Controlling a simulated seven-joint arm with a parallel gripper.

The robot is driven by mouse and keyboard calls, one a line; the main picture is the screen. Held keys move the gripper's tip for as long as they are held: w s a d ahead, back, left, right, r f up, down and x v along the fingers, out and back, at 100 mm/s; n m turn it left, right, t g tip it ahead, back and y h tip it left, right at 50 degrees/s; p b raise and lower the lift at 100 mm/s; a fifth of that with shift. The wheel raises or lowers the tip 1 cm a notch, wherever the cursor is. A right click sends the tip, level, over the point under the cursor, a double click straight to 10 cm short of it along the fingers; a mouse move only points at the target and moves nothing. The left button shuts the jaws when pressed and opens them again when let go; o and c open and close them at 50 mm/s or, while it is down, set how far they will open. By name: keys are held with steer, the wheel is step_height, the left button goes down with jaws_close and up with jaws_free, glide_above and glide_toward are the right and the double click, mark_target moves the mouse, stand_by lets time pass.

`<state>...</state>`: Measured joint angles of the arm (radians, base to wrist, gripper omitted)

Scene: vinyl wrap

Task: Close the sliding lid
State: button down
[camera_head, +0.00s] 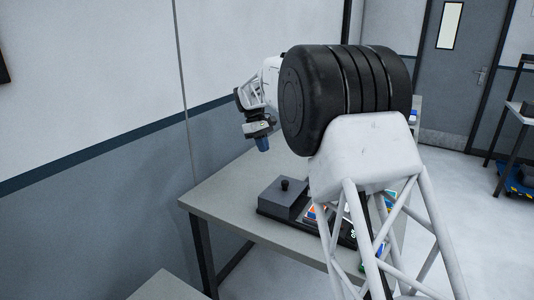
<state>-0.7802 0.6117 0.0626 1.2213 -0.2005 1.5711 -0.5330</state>
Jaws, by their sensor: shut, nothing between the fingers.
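A grey sliding lid (276,198) with a black knob (285,184) sits at the left end of a long dark box (272,215) on the table. The box's right part is uncovered and shows colourful items (311,215) inside. My arm's white link hides much of that part. My gripper (262,146) is above and left of the lid, near the wall side, apart from it. Its blue-tipped fingers point down and look shut and empty, though they are small here.
The box stands on a grey table (225,205) with free room to its left and behind it. The wall runs close behind the table's left edge. Another table corner (165,288) shows at the bottom. A dark shelf (518,110) stands far right.

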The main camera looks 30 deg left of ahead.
glide_toward(278, 186)
steer(key=f, duration=0.4)
steer(key=shift+w+a, duration=0.1)
steer(key=shift+a, duration=0.1)
steer(key=shift+d, duration=1.05)
steer(key=shift+s+d, duration=0.2)
steer(key=shift+d, duration=0.25)
steer(key=shift+s+d, duration=0.25)
steer(key=shift+d, duration=0.2)
steer(key=shift+d, duration=0.1)
steer(key=d, duration=1.3)
steer(key=shift+d+f, duration=0.15)
steer(key=shift+d, duration=0.1)
